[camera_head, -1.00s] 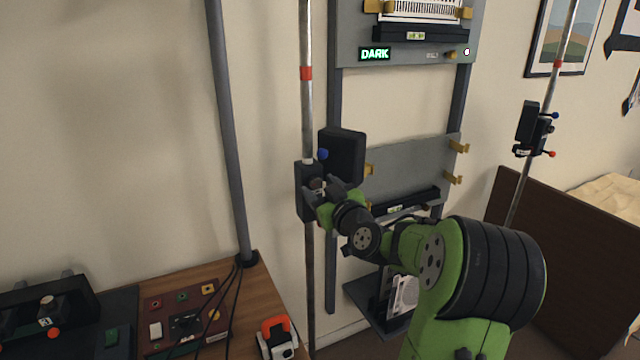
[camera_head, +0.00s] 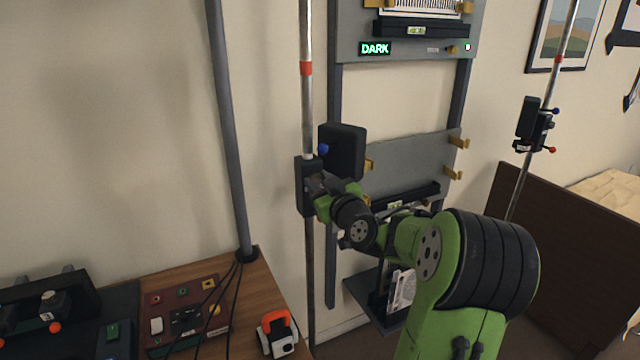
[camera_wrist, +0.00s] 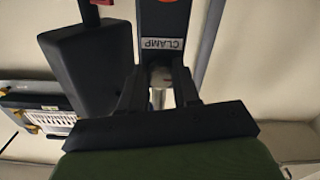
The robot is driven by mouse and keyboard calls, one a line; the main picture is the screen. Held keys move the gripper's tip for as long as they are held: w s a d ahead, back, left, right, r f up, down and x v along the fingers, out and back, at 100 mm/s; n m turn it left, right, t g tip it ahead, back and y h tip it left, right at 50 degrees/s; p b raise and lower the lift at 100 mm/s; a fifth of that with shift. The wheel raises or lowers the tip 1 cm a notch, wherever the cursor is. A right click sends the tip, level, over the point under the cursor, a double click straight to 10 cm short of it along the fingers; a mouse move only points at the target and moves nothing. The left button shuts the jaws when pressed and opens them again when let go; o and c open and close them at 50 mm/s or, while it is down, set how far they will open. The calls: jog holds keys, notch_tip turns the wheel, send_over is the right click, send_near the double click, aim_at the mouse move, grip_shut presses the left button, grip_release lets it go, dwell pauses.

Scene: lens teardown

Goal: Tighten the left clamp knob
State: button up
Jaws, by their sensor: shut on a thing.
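The left clamp (camera_head: 304,180) is a dark block on the left upright pole, with a black box and a blue knob (camera_head: 323,149) beside it. My gripper (camera_head: 318,187) is at the front of the clamp. In the wrist view the clamp body (camera_wrist: 163,25) carries an upside-down CLAMP label. There my gripper (camera_wrist: 160,88) has its fingers on both sides of a small grey clamp knob (camera_wrist: 160,76) below that label, and is shut on it. The fingers hide much of the knob, and its tightness cannot be seen.
The black box (camera_head: 342,152) is close to the right of my gripper. A grey wall frame with brass hooks and a lit DARK sign (camera_head: 375,48) stands behind. A second clamp (camera_head: 532,125) is on the right pole. A bench with controls (camera_head: 185,315) lies at lower left.

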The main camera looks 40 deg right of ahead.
jog(key=m, duration=0.4)
jog(key=shift+a+b, duration=0.1)
jog(key=shift+b, duration=0.25)
jog(key=m, duration=0.4)
jog(key=shift+m, duration=0.4)
jog(key=m+p, duration=0.1)
jog(key=m, duration=0.3)
jog(key=shift+a+r+m, duration=0.1)
jog(key=shift+m, duration=0.2)
jog(key=shift+m+p, duration=0.8)
jog(key=shift+m, duration=1.2)
jog(key=o, duration=1.1)
jog(key=shift+c, duration=0.2)
jog(key=b+v, duration=0.3)
jog(key=v, duration=1.2)
jog(key=shift+s+a+b, duration=0.2)
jog(key=shift+s+b, duration=0.1)
jog(key=shift+s, duration=0.05)
